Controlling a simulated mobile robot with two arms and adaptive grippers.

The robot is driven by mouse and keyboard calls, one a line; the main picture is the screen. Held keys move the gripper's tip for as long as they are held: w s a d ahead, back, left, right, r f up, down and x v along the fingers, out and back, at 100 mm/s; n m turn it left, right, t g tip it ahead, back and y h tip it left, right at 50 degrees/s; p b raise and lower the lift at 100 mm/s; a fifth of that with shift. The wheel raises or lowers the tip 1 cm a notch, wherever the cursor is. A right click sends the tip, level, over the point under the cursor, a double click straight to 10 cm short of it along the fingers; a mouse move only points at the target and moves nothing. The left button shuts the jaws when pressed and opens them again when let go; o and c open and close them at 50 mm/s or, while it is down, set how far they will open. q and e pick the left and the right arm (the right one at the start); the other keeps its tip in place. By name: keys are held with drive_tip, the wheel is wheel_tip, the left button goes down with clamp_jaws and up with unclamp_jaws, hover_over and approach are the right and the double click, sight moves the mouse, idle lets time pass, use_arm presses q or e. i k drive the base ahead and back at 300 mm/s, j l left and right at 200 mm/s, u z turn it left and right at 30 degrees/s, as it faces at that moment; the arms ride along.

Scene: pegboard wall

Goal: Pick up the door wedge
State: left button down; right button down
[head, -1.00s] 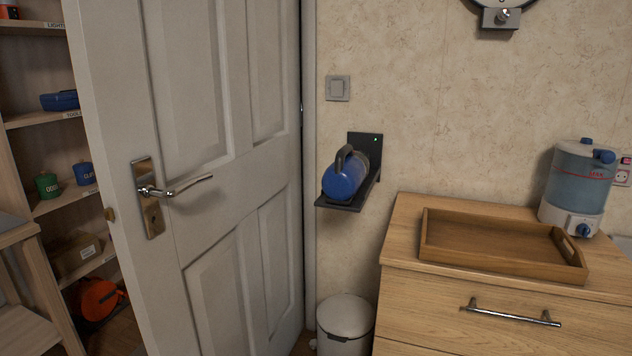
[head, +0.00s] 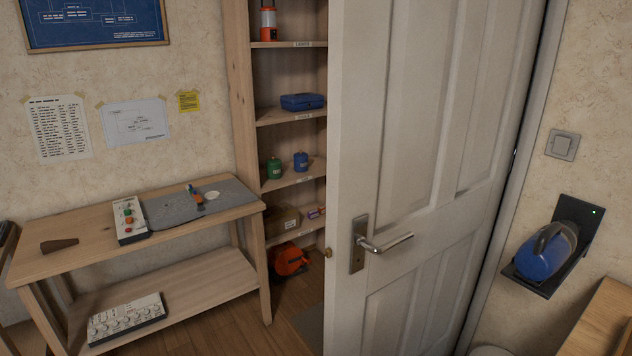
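A small dark brown wedge-shaped piece (head: 60,245), which looks like the door wedge, lies on the left part of the wooden workbench top (head: 95,258). It is near the bench's left end, apart from the other things there. The white door (head: 420,130) stands open to the right of the bench. Neither of my grippers shows in the head view.
A control box with coloured buttons (head: 130,220) and a grey mat (head: 180,212) occupy the bench's middle and right. A shelf unit (head: 243,120) stands behind the door. A second panel (head: 127,318) lies on the lower shelf. Wooden floor (head: 220,335) is clear in front.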

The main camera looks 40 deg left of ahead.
sight(49, 246)
drive_tip(key=u, duration=2.6)
drive_tip(key=z, duration=2.15)
drive_tip(key=u, duration=2.15)
drive_tip(key=i, duration=0.2)
drive_tip(key=j+z, duration=0.05)
